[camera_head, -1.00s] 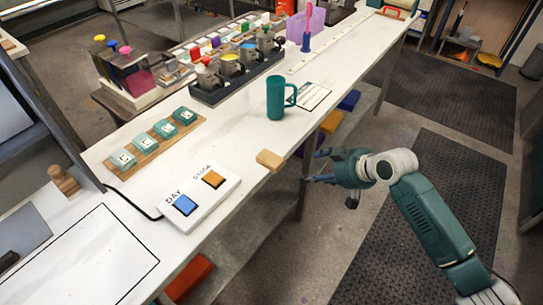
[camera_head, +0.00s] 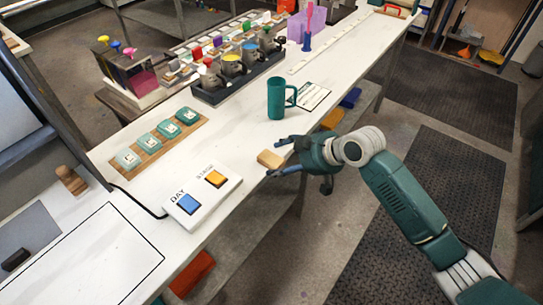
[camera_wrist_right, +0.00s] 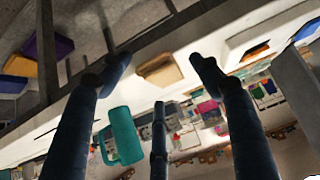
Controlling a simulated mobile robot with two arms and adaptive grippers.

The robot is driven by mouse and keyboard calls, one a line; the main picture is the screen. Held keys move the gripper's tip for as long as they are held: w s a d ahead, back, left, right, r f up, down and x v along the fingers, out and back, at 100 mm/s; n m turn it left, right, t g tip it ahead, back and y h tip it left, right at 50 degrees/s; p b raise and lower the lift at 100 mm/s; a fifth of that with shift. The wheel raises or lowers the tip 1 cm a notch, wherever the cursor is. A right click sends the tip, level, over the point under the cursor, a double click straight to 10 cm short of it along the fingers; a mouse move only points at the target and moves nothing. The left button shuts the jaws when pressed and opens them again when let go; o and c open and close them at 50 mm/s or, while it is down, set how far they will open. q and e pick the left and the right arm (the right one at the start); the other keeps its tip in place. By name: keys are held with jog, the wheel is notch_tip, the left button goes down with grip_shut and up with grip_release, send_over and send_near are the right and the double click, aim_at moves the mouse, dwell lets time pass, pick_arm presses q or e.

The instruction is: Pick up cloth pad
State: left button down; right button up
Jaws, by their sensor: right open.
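The cloth pad (camera_head: 270,159) appears as a small tan slab lying flat at the front edge of the white table. My right gripper (camera_head: 279,158) is open at that edge, its fingers reaching toward the pad from the right. In the right wrist view the pad (camera_wrist_right: 160,71) shows between the spread tips of two dark fingers (camera_wrist_right: 158,64), with a third finger below. The gripper is not closed on it, and I cannot tell whether any finger touches it. My left gripper is not in view.
A teal mug (camera_head: 276,99) stands on the table behind the pad. A white two-button box (camera_head: 203,202) lies to the left, and a dark rack of several grey pots (camera_head: 208,95) stands further back. Bare tabletop surrounds the pad on its left.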

aim_at(281, 163)
jog(key=shift+x, duration=0.95)
jog(key=shift+d, duration=0.1)
jog(key=c, duration=0.9)
jog(key=shift+r, duration=0.15)
